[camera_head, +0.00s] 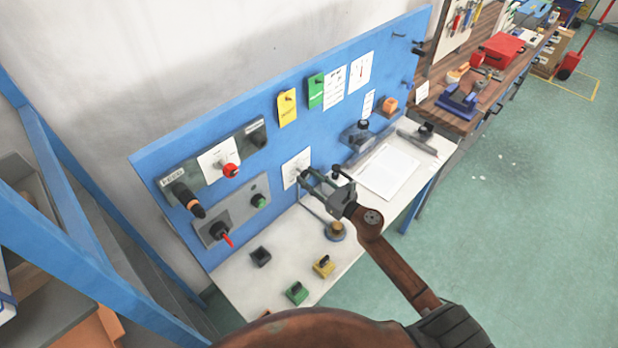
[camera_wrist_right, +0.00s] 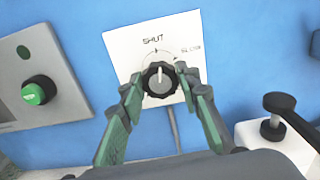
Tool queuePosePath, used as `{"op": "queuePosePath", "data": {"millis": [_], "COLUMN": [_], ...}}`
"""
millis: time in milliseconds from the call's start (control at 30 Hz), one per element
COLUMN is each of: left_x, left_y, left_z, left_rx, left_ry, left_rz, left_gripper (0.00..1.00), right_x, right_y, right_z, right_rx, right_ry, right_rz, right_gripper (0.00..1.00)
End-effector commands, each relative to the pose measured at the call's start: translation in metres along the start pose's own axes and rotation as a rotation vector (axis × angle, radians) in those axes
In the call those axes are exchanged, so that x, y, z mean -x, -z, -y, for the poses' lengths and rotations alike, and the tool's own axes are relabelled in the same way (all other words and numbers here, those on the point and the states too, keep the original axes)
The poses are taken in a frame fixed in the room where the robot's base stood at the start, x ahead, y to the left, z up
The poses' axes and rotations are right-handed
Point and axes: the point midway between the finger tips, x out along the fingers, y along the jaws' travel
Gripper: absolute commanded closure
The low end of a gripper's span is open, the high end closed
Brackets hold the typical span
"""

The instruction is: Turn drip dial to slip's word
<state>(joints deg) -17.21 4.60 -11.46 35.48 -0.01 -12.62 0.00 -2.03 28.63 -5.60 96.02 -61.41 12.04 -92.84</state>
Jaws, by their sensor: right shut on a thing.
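The drip dial (camera_wrist_right: 160,84) is a round black knob with a grey face, in front of a white card (camera_wrist_right: 132,55) on the blue board. The card reads SHUT above the dial and what looks like SLOW at upper right. The pale mark on the knob appears to point about upward, near SHUT. My right gripper (camera_wrist_right: 161,91) is shut on the dial, one finger each side. In the head view my right gripper (camera_head: 303,178) hides most of the dial. My left gripper is out of view.
Left of the dial is a grey panel with a green knob (camera_wrist_right: 38,92) and a red-handled switch (camera_head: 221,233). A clamp-like black knob (camera_wrist_right: 277,104) stands close at right. Small yellow (camera_head: 324,266) and green (camera_head: 296,293) blocks sit on the white bench below.

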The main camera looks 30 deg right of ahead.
Motion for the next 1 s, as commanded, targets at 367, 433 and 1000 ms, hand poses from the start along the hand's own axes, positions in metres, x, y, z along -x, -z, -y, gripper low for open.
{"op": "queuePosePath", "data": {"millis": [367,433,1000], "left_x": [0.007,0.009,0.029], "left_y": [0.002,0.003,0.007], "left_z": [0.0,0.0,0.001], "left_rx": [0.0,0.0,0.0], "left_ry": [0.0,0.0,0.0], "left_rz": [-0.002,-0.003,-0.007], "left_gripper": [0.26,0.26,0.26], "right_x": [0.0,0.0,0.0], "right_y": [-0.001,-0.001,-0.001], "right_z": [0.0,0.0,0.001], "right_rx": [-0.356,-0.422,-0.966], "right_ry": [0.0,0.0,0.001], "right_rz": [-0.001,-0.001,-0.001], "right_gripper": [0.94,0.94,0.94]}}
